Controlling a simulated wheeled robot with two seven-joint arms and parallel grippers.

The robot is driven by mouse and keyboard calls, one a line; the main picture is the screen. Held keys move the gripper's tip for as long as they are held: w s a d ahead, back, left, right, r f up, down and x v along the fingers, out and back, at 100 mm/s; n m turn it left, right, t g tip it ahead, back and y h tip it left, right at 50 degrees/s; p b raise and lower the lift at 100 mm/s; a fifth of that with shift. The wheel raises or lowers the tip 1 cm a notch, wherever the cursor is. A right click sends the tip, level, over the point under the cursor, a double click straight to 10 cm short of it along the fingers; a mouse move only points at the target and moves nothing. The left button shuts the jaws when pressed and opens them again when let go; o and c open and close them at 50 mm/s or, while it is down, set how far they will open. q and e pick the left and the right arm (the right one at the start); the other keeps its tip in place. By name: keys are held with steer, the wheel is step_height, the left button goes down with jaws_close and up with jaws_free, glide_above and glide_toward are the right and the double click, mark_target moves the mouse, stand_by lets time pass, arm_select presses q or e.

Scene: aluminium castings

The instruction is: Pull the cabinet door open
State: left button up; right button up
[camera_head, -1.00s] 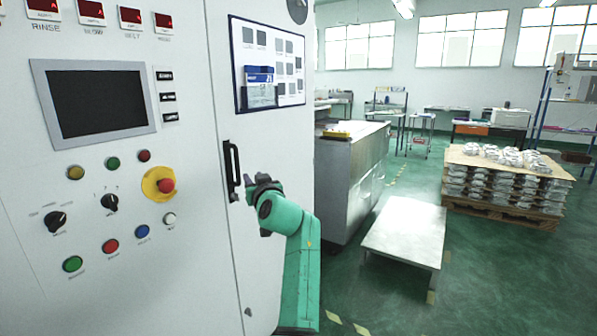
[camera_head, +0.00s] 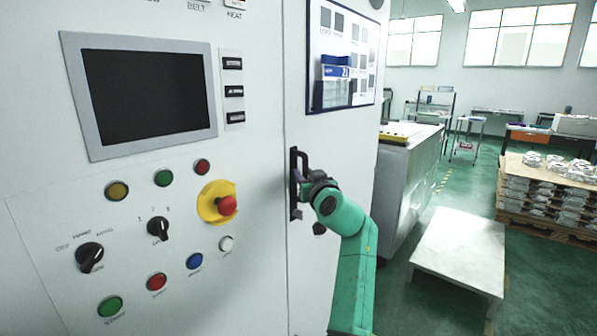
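The white cabinet door (camera_head: 330,140) is the narrow panel right of the control panel, split from it by a thin vertical seam. It looks closed, with no visible gap. Its black vertical bar handle (camera_head: 294,160) sits near the seam.
The control panel with a dark screen (camera_head: 150,95), several buttons and a red emergency stop (camera_head: 227,206) fills the left. A low pale table (camera_head: 458,250) and a grey metal cabinet (camera_head: 405,175) stand right of the door. Pallet castings (camera_head: 560,190) are farther right.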

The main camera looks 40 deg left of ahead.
arm_select(q)
steer(key=shift+w+d, duration=0.1)
steer(key=shift+c, duration=0.7)
jaws_close()
steer(key=shift+f, duration=0.1)
stand_by(0.4)
